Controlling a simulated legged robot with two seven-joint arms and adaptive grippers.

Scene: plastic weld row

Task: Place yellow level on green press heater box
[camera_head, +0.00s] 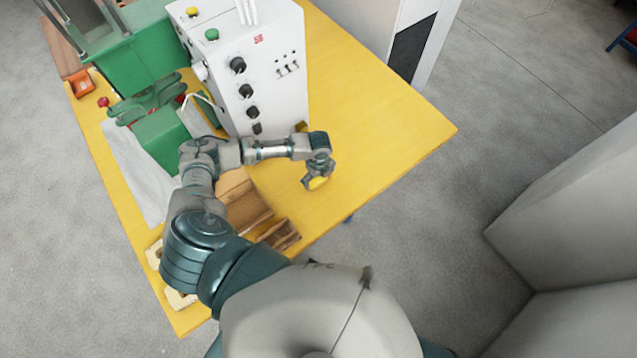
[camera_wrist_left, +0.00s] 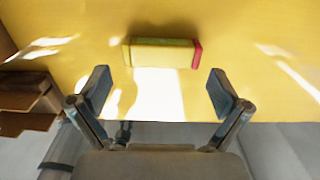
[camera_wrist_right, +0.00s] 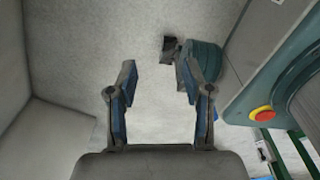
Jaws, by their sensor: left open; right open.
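The yellow level (camera_wrist_left: 158,54), a short yellow bar with a red right end and a green strip along its far edge, lies on the yellow table. My left gripper (camera_wrist_left: 160,90) is open, with its fingers apart just short of the level and not touching it. In the head view the left gripper (camera_head: 316,182) points down over the table's right part, and the level is mostly hidden there. The white heater box (camera_head: 262,75) with black knobs stands beside the green press (camera_head: 140,60). My right gripper (camera_wrist_right: 158,82) is open and empty above the grey floor.
Brown open boxes (camera_head: 245,205) sit near the table's front edge, left of the left gripper. The yellow table (camera_head: 385,130) is clear to the right. A white cabinet (camera_head: 420,40) stands behind it, and large grey blocks (camera_head: 570,230) stand on the floor at right.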

